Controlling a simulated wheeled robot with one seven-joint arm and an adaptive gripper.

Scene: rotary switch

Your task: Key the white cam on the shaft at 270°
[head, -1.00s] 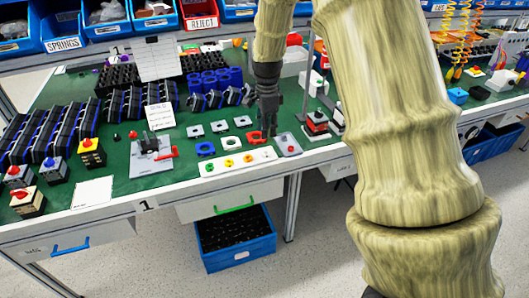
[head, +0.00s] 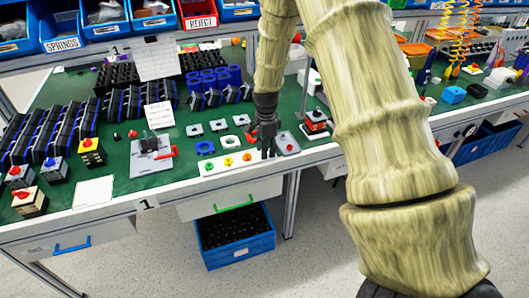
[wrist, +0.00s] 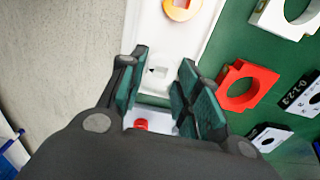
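The white cam (wrist: 158,72) lies on the white tray (wrist: 205,40) and shows between my fingers in the wrist view; it has a small square opening. My gripper (wrist: 160,75) is open, with one finger on each side of the cam; I cannot tell whether they touch it. In the head view my gripper (head: 267,152) is low at the right end of the white tray (head: 210,169) and hides the cam. A grey fixture (head: 140,165) with a dark block and a red handle stands left of the tray. I cannot make out the shaft clearly.
Orange cam (wrist: 182,8) lies on the tray. Red ring-shaped part (wrist: 247,86) and a white one (wrist: 290,15) lie beside it. A grey plate (head: 290,146) with a red piece is right of my gripper. Finished-looking switches (head: 93,152) stand at left; the table's front edge is close.

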